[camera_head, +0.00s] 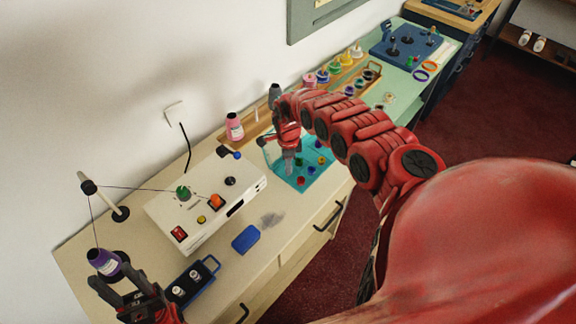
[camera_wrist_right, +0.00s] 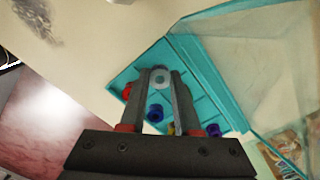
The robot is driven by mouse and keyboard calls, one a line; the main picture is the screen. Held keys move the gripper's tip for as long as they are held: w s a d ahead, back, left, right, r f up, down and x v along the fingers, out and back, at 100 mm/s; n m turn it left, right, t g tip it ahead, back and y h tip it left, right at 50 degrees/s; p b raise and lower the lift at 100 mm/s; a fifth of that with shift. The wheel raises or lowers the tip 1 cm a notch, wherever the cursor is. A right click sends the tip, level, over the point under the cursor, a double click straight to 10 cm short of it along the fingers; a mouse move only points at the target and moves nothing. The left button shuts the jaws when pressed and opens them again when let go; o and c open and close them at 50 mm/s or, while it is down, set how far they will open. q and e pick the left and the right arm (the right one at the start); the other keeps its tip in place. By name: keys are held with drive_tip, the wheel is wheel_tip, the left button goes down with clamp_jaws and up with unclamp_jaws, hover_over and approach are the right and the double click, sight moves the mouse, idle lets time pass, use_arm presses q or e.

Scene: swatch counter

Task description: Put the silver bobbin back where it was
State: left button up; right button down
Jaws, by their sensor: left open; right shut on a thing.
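My right gripper (camera_head: 288,165) is shut on a pale silver bobbin (camera_wrist_right: 160,77), seen between the fingertips (camera_wrist_right: 160,82) in the right wrist view. It is over the teal bobbin box (camera_head: 290,182), whose clear lid (camera_wrist_right: 270,60) stands open. Inside the box (camera_wrist_right: 118,84) lie a red bobbin (camera_wrist_right: 127,91), a blue bobbin (camera_wrist_right: 154,113) and a purple one (camera_wrist_right: 214,130). The fingers hide part of the box, and I cannot tell whether the held bobbin touches its floor. My left gripper (camera_head: 122,284) is open and empty, beside a purple thread cone (camera_head: 103,262).
A white winding machine (camera_head: 225,185) with a green spool (camera_head: 183,192) stands left of the box. A wooden rack with several spools (camera_head: 333,67) stands behind.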

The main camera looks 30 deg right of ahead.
drive_tip(key=shift+w+a+f, duration=0.1)
drive_tip(key=shift+f, duration=0.55)
drive_tip(key=shift+f, duration=0.2)
drive_tip(key=c, duration=0.9)
unclamp_jaws()
drive_tip(key=shift+r, duration=0.1)
